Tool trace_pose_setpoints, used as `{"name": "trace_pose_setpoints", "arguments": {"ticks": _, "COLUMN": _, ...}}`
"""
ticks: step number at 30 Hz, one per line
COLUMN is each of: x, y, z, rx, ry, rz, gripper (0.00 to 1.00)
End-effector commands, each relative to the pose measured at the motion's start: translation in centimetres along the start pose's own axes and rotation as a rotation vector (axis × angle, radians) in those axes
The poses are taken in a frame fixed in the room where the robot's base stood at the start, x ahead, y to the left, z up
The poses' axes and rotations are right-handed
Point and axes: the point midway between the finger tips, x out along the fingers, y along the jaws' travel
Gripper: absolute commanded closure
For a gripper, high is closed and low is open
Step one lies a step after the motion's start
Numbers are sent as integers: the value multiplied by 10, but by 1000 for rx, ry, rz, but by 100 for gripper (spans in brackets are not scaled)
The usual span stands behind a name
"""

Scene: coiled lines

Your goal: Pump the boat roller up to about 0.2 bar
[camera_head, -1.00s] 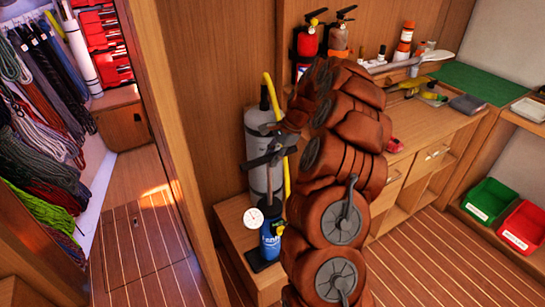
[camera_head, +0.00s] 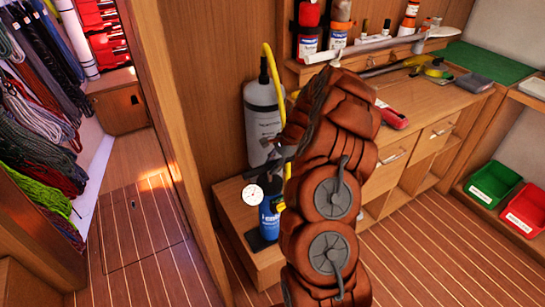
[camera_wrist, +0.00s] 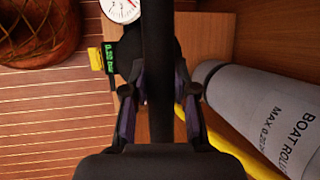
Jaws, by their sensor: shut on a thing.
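The boat roller (camera_head: 262,118) is a grey cylinder standing upright against the wooden wall; its printed label shows in the wrist view (camera_wrist: 270,115). A yellow hose (camera_head: 270,62) runs from its top and passes beside it. The blue hand pump (camera_head: 269,222) stands in front of the roller. My gripper (camera_wrist: 160,92) is shut on the pump's black handle (camera_wrist: 158,30), low over the pump. The white dial gauge (camera_head: 253,196) is beside the pump. A small display (camera_wrist: 109,58) shows green figures that seem to read about 0.2 bar; the last digit is unclear.
The pump stands on a low wooden box (camera_head: 232,213). My orange arm covers part of the scene to its right. A workbench (camera_head: 440,100) with tools stands at the right, and ropes (camera_head: 30,120) hang at the left. The striped floor between is clear.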

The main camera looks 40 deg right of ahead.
Motion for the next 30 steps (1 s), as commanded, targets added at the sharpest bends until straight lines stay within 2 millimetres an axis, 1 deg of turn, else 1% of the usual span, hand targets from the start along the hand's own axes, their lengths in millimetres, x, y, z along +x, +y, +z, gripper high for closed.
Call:
{"name": "trace_pose_setpoints", "arguments": {"ticks": 1, "x": 10, "y": 3, "z": -4, "rx": 1, "ry": -1, "rz": 4, "gripper": 100}}
{"name": "trace_pose_setpoints", "arguments": {"ticks": 5, "x": 19, "y": 5, "z": -8, "rx": 0, "ry": -1, "rz": 3, "gripper": 100}}
{"name": "trace_pose_setpoints", "arguments": {"ticks": 17, "x": 24, "y": 6, "z": -10, "rx": 0, "ry": 0, "rz": 5, "gripper": 100}}
{"name": "trace_pose_setpoints", "arguments": {"ticks": 18, "x": 24, "y": 7, "z": -10, "rx": 0, "ry": 0, "rz": 5, "gripper": 72}}
{"name": "trace_pose_setpoints", "arguments": {"ticks": 25, "x": 23, "y": 6, "z": -9, "rx": 0, "ry": 0, "rz": 3, "gripper": 48}}
{"name": "trace_pose_setpoints", "arguments": {"ticks": 30, "x": 22, "y": 5, "z": -9, "rx": 0, "ry": 0, "rz": 2, "gripper": 46}}
